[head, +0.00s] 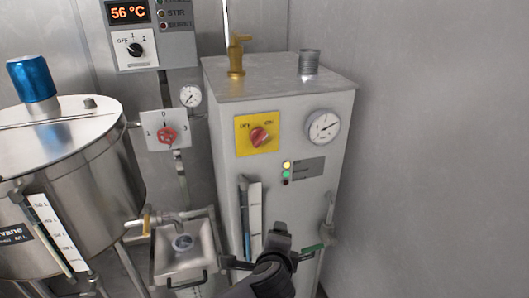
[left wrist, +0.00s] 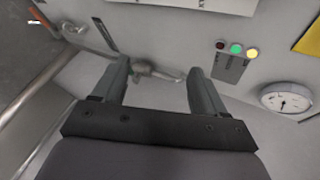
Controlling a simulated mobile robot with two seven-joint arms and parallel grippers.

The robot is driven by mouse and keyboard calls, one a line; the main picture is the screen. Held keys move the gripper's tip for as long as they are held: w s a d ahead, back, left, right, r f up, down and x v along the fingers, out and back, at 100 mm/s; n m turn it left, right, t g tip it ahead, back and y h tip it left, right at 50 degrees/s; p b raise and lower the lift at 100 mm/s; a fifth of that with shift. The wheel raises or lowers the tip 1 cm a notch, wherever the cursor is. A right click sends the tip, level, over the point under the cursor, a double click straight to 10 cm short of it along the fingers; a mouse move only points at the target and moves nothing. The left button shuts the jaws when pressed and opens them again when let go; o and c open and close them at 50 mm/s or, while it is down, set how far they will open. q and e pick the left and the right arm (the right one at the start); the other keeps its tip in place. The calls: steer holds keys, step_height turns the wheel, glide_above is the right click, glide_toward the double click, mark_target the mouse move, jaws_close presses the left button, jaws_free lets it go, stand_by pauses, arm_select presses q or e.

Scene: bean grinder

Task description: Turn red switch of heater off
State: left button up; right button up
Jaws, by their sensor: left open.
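The heater is a grey box-shaped cabinet (head: 285,110) in the middle of the head view. Its red switch (head: 260,137) is a rotary knob on a yellow plate, between an OFF mark at left and an ON mark at right. The knob appears tilted toward ON. My left gripper (head: 280,245) is in front of the heater's lower front, below the switch and apart from it. In the left wrist view its fingers (left wrist: 158,75) are spread with nothing between them. Only an edge of the yellow plate (left wrist: 311,38) shows there; the knob is out of that view. My right gripper is not in view.
Indicator lights (head: 286,173) and a round gauge (head: 322,127) sit near the switch. A sight tube (head: 246,215) runs down the heater front. A steel tank (head: 70,190), another red knob (head: 167,135) and a small basin (head: 184,255) stand at left. The right wall side is clear.

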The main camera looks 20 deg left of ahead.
arm_select(q)
steer(key=w+r+m+t+y, duration=0.2)
steer(key=w+r+y, duration=0.15)
steer(key=r, duration=0.45)
steer(key=t+y, duration=0.1)
steer(key=y, duration=0.3)
glide_toward(262, 141)
steer(key=x, duration=0.3)
steer(key=shift+m, duration=0.3)
steer(key=p+x, duration=0.1)
steer(key=x, duration=0.5)
steer(key=shift+w+a, duration=0.1)
steer(key=shift+a, duration=0.1)
steer(key=shift+c, duration=0.3)
steer(key=c, duration=1)
